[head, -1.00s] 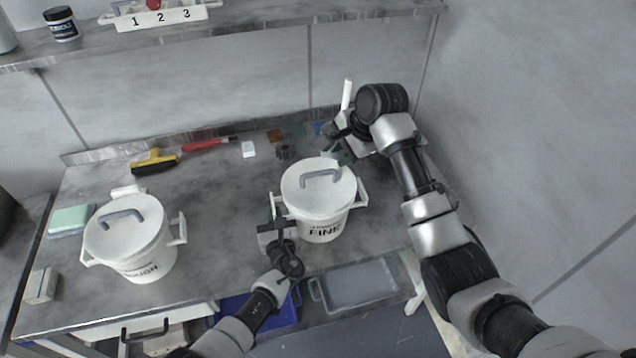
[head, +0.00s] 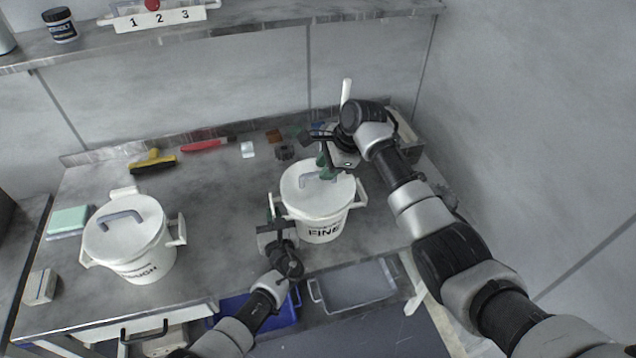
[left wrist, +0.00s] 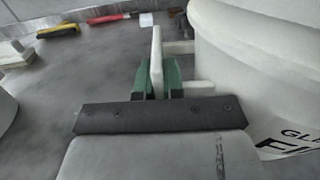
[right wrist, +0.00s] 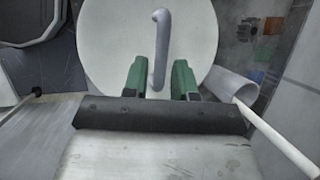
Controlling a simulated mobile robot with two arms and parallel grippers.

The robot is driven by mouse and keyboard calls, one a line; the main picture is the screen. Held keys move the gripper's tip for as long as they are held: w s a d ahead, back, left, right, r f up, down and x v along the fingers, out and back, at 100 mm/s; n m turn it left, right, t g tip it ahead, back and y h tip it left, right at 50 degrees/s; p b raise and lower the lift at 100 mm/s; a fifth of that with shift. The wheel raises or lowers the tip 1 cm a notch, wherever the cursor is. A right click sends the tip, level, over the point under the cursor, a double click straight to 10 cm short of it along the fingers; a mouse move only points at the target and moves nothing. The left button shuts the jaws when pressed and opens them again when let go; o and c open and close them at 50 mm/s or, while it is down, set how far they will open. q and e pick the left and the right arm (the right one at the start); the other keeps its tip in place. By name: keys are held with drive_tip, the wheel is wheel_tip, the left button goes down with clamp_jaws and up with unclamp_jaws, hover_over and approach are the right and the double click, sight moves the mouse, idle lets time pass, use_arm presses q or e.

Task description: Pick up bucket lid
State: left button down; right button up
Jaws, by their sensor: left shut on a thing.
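The FINE bucket (head: 322,229) stands upright on the bench with its white lid (head: 300,203) on top. The lid has a grey arched handle (head: 312,184), which also shows in the right wrist view (right wrist: 160,40). My left gripper (head: 271,216) is shut on the bucket's left side handle (left wrist: 157,62), beside the bucket wall. My right gripper (head: 324,168) is over the lid. In the right wrist view its green fingers (right wrist: 158,80) are open, one on each side of the lid handle's near end, with gaps to it. Whether the fingertips touch the lid cannot be told.
A ROUGH bucket (head: 140,262) with its own lid stands at the left. A yellow brush (head: 153,163), a red-handled tool (head: 204,146) and small blocks lie along the back. A white tube and rod (right wrist: 232,88) are close by my right gripper. Trays lie below the front edge.

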drive_tip(key=shift+x, duration=1.5)
drive_tip(key=shift+c, duration=0.4)
clamp_jaws()
wheel_tip(320, 180, up, 10)
drive_tip(key=shift+r, duration=0.1)
drive_tip(key=shift+r, duration=2.95)
